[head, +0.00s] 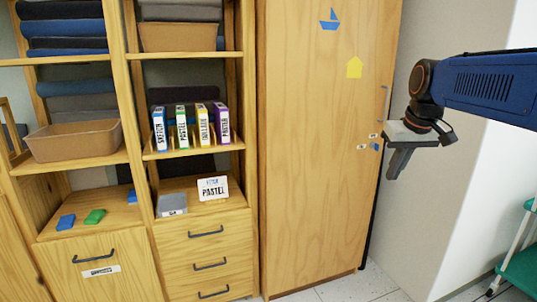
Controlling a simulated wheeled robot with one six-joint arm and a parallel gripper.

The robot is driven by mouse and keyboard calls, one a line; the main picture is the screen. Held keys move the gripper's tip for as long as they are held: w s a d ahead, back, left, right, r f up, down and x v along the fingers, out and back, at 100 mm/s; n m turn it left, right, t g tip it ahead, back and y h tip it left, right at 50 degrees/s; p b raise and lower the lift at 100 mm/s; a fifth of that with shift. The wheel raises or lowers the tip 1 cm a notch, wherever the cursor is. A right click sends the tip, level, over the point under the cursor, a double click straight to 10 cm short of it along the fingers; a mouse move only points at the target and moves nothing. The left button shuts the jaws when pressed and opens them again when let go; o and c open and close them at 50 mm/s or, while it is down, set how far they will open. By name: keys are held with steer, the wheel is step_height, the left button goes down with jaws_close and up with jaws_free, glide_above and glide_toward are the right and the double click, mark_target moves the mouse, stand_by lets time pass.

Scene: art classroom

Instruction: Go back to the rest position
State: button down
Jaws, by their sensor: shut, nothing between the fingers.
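My gripper (398,163) is at the right of the head view, at the end of my blue arm. It points down and is shut, with nothing held. It hangs in front of the right edge of a tall wooden cabinet door and the pale wall, apart from the shelves.
A wooden shelf unit (248,110) on the left holds several upright labelled boxes (181,129), brown bins (75,140), a PASTEL sign (213,188) and small blocks. The tall cabinet (318,150) is closed. A green-topped item (522,268) stands at lower right. Some floor (355,288) is bare.

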steer(key=s+a+f, duration=0.2)
steer(key=s+f, duration=0.8)
steer(key=s, duration=0.3)
steer(key=s+a+f, duration=0.2)
steer(key=s+f, duration=0.8)
steer(key=s, duration=0.3)
steer(key=shift+a+m, duration=0.15)
steer(key=shift+m, duration=0.25)
steer(key=shift+r, duration=0.1)
